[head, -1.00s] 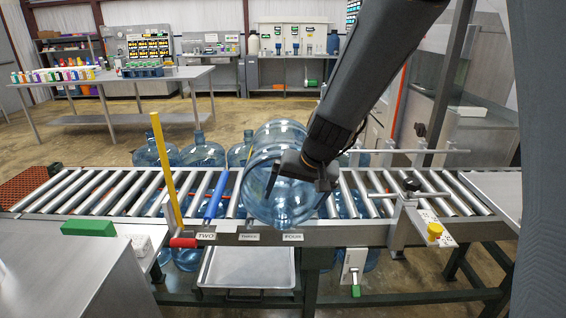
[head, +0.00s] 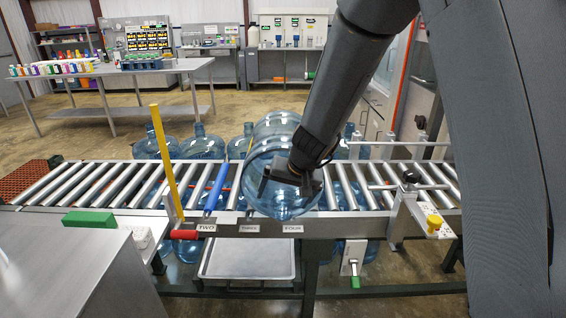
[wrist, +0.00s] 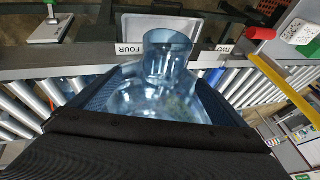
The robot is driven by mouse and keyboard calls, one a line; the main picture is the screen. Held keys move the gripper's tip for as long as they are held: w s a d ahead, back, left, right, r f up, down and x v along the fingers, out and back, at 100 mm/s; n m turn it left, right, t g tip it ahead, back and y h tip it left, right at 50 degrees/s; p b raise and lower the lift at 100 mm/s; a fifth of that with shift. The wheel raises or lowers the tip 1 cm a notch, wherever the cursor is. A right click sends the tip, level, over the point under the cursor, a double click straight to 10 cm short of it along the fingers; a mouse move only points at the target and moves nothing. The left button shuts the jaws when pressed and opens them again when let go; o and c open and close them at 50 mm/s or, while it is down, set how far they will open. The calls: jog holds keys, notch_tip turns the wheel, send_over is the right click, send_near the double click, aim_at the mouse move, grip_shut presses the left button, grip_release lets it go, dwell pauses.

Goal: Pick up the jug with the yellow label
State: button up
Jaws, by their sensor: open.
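A large clear blue jug (head: 268,140) lies on the roller conveyor (head: 120,185), its neck end toward the front rail near the THREE and FOUR tags. I see no yellow label on its visible surface. My gripper (head: 287,184) is at the near side of this jug and hides part of it. In the wrist view the jug's neck (wrist: 167,55) and shoulder lie between the two dark blue fingers of my gripper (wrist: 150,97). The fingers are open; whether they touch the jug is unclear.
Several blue jugs (head: 203,146) stand behind the conveyor, partly hidden. A yellow post (head: 166,160) and a blue bar (head: 216,187) are left of the lying jug. A metal bracket with a yellow knob (head: 434,222) is at the right. A metal tray (head: 247,260) sits below.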

jog(key=c, duration=2.4)
jog(key=shift+w+r, duration=0.1)
grip_shut()
